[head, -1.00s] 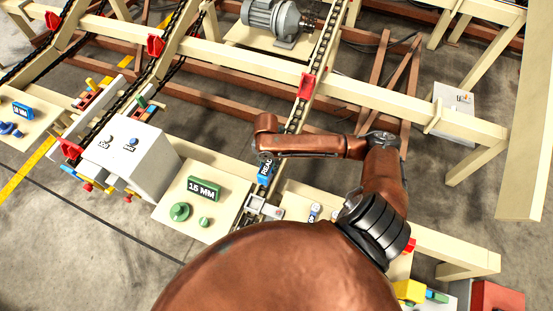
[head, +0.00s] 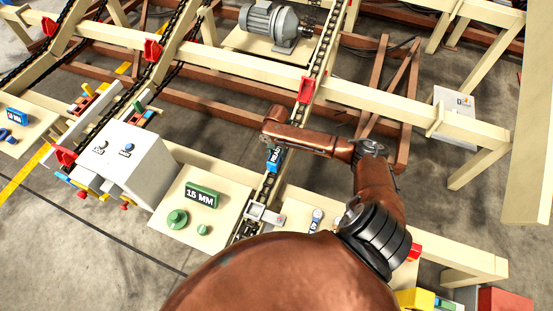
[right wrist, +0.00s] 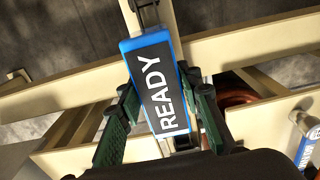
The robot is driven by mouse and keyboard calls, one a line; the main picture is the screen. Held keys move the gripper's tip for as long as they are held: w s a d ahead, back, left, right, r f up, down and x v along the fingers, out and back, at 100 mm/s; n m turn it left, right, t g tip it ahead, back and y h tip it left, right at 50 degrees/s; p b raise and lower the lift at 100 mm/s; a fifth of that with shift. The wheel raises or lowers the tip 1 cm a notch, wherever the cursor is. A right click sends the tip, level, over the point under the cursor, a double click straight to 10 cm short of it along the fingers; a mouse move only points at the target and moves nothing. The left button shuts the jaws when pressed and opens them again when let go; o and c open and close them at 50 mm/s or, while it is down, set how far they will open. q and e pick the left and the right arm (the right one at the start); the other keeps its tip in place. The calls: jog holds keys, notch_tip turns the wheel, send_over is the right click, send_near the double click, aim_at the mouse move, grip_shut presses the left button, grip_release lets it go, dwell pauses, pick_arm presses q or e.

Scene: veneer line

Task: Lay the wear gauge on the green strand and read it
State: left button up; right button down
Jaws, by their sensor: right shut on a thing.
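The wear gauge, a blue block with a black face reading READY (head: 275,158), is over the right-hand chain strand (head: 322,55) in the head view. In the right wrist view the gauge (right wrist: 158,85) fills the middle, tilted a little. My right gripper (right wrist: 165,97) is shut on it, with a green finger along each side. I cannot tell whether the gauge touches the chain. The chain's own colour looks dark. A green block reading 15 MM (head: 202,196) stands on a pale plate left of this strand. My left gripper is out of view.
A grey metal bracket (head: 263,213) sits on the strand nearer to me. A red block (head: 306,89) stands on it farther away. A grey box (head: 122,160) is at left, a grey motor (head: 270,24) at the back. A pale crossbeam (head: 240,71) spans behind my gripper.

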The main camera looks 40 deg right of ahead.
aim_at(276, 153)
notch_tip(276, 153, down, 3)
jog(key=shift+f, duration=0.1)
jog(key=c, duration=1.4)
grip_release()
notch_tip(276, 153, up, 12)
jog(key=shift+r+p, duration=0.15)
jog(key=shift+p, duration=0.75)
